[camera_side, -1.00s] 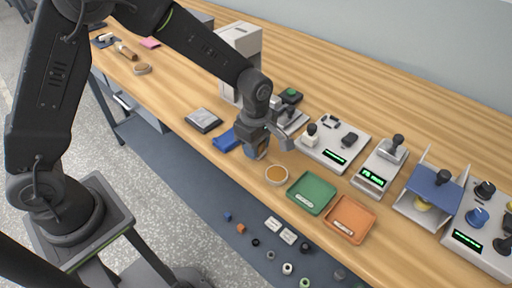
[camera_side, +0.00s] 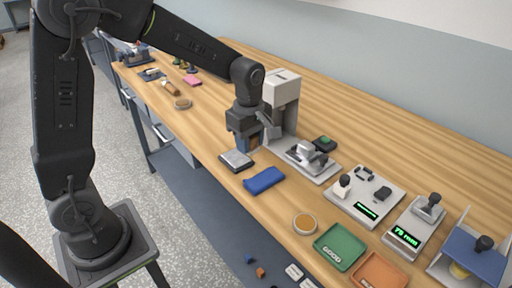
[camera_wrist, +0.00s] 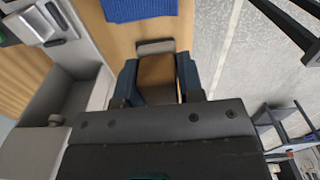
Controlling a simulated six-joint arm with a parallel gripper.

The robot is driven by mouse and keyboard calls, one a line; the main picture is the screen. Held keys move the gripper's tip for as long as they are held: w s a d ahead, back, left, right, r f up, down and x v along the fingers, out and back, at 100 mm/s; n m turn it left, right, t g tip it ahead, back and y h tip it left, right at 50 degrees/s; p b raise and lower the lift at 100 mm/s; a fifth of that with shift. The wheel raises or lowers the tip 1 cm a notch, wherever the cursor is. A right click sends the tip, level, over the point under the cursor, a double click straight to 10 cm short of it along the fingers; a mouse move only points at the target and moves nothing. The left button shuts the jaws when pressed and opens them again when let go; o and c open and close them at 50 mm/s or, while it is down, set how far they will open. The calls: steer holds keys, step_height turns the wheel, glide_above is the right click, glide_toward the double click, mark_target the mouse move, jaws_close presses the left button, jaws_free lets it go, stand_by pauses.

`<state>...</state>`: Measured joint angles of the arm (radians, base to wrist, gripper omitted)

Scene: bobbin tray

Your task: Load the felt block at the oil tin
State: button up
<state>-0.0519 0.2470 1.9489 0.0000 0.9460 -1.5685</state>
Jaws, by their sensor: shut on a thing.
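My gripper (camera_side: 250,147) is shut on a tan-brown block (camera_wrist: 157,72), which I take for the felt block. Its blue fingers (camera_wrist: 187,78) stand on both sides of it in the wrist view. The gripper is over the bench, beside a grey pad with a dark rim (camera_side: 236,160). I cannot tell for certain which is the oil tin. My gripper is apart from both.
A blue cloth (camera_side: 264,180) lies right of my gripper and shows in the wrist view (camera_wrist: 140,8). A tall grey machine (camera_side: 282,88) stands close behind. Green (camera_side: 340,246) and orange (camera_side: 378,270) trays lie right. The bench's front edge is near.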

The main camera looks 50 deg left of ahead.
steer(key=shift+o, duration=1.4)
steer(key=shift+c, duration=1)
steer(key=shift+d, duration=0.2)
steer(key=w+d+f+m, duration=0.1)
steer(key=w+d+m, duration=0.1)
steer(key=d+m, duration=0.6)
steer(key=m, duration=1)
glide_above(305, 222)
steer(key=shift+f, duration=0.8)
steer(key=shift+d+f, duration=0.1)
steer(key=shift+f, duration=2.9)
steer(key=shift+f, duration=0.6)
